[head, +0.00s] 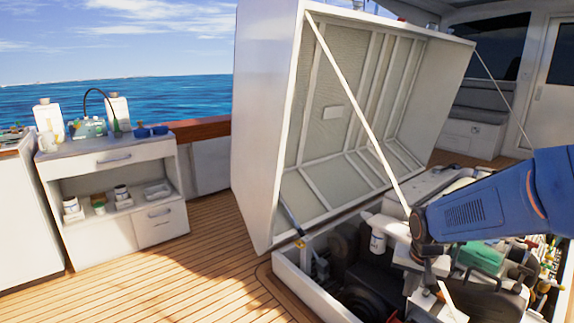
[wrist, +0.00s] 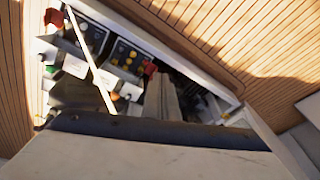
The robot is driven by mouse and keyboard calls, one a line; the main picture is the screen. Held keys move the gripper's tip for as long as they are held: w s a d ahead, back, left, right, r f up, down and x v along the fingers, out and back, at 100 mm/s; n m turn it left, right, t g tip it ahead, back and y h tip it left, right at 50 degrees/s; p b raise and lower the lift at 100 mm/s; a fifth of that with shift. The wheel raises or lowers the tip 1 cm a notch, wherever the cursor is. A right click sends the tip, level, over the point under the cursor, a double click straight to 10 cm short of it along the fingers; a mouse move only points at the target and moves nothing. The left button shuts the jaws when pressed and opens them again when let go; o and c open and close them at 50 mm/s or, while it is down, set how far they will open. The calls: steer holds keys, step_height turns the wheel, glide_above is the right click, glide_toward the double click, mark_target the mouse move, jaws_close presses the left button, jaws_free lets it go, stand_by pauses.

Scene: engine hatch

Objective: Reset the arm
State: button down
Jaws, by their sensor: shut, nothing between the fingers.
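My blue arm (head: 490,208) reaches in from the right over the open engine hatch. My gripper (head: 428,284) hangs from its dark wrist joint, pointing down among the engine parts. It is small and partly lost against the clutter; it looks shut, with nothing held. I cannot tell whether it touches anything. The wrist view looks down into the engine bay, with dark units and coloured caps (wrist: 125,55). A pale surface with a dark edge (wrist: 150,155) fills the bottom of that view; I cannot tell what it is.
The raised white hatch lid (head: 262,120) stands behind the bay. A thin white strut (head: 355,110) runs down close to my wrist and also crosses the wrist view (wrist: 90,62). A white cabinet (head: 110,160) with bottles stands left. The wooden deck (head: 190,275) between is clear.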

steer(key=s+a+r+n, duration=0.1)
steer(key=s+r, duration=0.2)
steer(key=s, duration=0.4)
steer(key=s+a+r+n+t, duration=0.1)
steer(key=s+a+r+n, duration=0.1)
steer(key=s+r, duration=0.2)
steer(key=s+a+r+n+t, duration=0.1)
steer(key=s+a+r+n, duration=0.1)
steer(key=s, duration=0.8)
steer(key=shift+s+r+y, duration=0.3)
steer(key=shift+r+y, duration=0.1)
steer(key=shift+r, duration=0.45)
steer(key=shift+d, duration=0.1)
